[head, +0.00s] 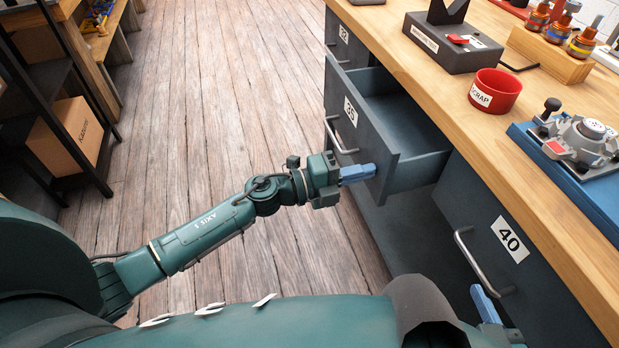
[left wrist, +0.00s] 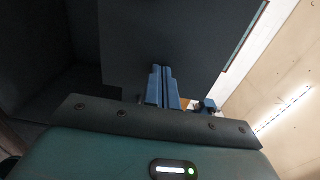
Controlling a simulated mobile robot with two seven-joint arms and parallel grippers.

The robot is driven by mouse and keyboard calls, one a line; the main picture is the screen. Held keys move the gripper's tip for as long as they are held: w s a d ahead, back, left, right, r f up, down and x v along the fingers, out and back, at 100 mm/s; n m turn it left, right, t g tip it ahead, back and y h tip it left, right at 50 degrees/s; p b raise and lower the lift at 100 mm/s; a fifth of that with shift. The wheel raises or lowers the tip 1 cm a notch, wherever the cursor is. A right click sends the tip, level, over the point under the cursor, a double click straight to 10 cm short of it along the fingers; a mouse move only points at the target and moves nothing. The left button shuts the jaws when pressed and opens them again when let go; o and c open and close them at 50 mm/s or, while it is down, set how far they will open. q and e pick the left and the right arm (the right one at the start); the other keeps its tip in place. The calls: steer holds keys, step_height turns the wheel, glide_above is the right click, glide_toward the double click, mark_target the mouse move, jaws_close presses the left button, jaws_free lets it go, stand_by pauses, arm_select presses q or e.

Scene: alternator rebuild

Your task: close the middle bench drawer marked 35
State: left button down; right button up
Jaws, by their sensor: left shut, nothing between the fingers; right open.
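The middle drawer marked 35 (head: 349,124) is pulled out from the bench, with its inside visible. Its metal handle (head: 338,140) is on the grey front panel. My left gripper (head: 370,171) is shut and empty, its blue fingertips at the near lower part of that front panel. In the left wrist view the closed fingers (left wrist: 162,72) point at the dark panel (left wrist: 165,40); I cannot tell whether they touch it. My right gripper (head: 485,304) is open, low by the drawer marked 40, mostly hidden behind my own body.
The drawer marked 40 (head: 500,255) and the drawer marked 32 (head: 343,36) flank it. A red scrap cup (head: 495,92), a black block (head: 440,50) and a blue fixture (head: 575,145) stand on the wooden benchtop (head: 450,115). The plank floor (head: 220,90) is clear; shelves stand left.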

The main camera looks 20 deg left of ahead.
arm_select(q)
steer(key=b+x, duration=0.1)
steer(key=x, duration=1)
steer(key=shift+w+d, duration=0.25)
steer(key=shift+d, duration=0.05)
steer(key=shift+w+d, duration=0.25)
steer(key=shift+d, duration=0.1)
steer(key=shift+r, duration=0.15)
arm_select(e)
steer(key=shift+a+f, duration=0.5)
steer(key=shift+f, duration=0.25)
arm_select(q)
steer(key=shift+r, duration=0.15)
arm_select(e)
steer(key=shift+r, duration=0.1)
arm_select(q)
steer(key=shift+a, duration=0.1)
arm_select(e)
steer(key=shift+r, duration=0.1)
